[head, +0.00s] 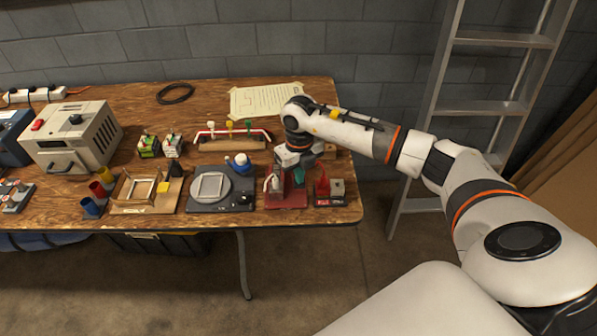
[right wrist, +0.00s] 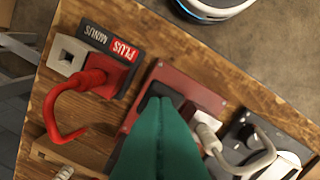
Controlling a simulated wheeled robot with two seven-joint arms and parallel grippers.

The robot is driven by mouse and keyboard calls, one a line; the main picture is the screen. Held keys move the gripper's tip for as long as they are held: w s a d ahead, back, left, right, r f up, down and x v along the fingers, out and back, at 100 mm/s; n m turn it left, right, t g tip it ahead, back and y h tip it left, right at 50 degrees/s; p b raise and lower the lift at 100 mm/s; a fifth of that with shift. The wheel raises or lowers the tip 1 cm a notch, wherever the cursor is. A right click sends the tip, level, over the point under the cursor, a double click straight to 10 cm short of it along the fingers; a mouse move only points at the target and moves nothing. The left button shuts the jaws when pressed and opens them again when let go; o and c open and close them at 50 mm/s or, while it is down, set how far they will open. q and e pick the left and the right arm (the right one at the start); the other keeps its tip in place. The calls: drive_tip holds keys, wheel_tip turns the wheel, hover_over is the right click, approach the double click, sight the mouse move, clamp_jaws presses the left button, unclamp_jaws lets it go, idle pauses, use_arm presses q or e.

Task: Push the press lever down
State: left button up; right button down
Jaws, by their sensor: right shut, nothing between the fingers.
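The press appears to be the dark red base (head: 286,201) near the right front of the bench; its red plate also shows in the right wrist view (right wrist: 176,78). My right gripper (head: 299,176) is over it, pointing down, with its green fingers shut and empty. In the right wrist view the green fingertips (right wrist: 160,101) lie over a black part (right wrist: 172,91) on the red plate. Contact cannot be told. This black part may be the lever; the fingers hide much of it. My left gripper is not in view.
A block labelled PLUS and MINUS (right wrist: 117,52) with a red hooked lead (right wrist: 57,105) is close beside the press. A dark plate device (head: 222,200) stands on its other side. The bench's front edge is near. A ladder (head: 440,110) leans at right.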

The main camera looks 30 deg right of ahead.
drive_tip(key=shift+r+p, duration=1.35)
drive_tip(key=shift+r, duration=0.85)
